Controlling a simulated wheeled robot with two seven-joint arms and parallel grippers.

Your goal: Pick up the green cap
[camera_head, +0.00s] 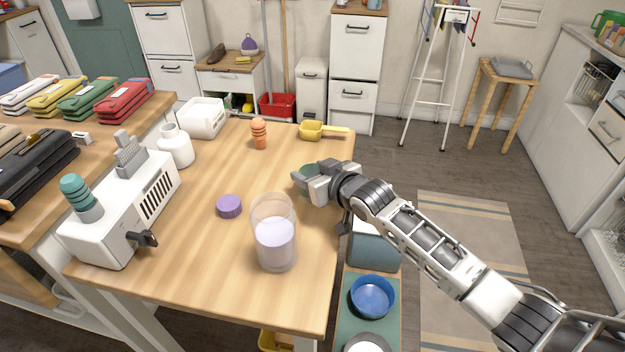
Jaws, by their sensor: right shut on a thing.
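My right gripper (305,183) is over the right side of the wooden table, its arm reaching in from the lower right. It is shut on the green cap (309,172), a dark green round piece partly hidden behind the fingers. I cannot tell whether the cap still touches the table top. My left gripper is not in view.
A clear jar (275,235) with pale lilac contents stands in front of the gripper, with a purple cap (229,206) to its left. An orange object (259,133) and a yellow scoop (312,131) are behind. A white machine (125,208) stands on the left.

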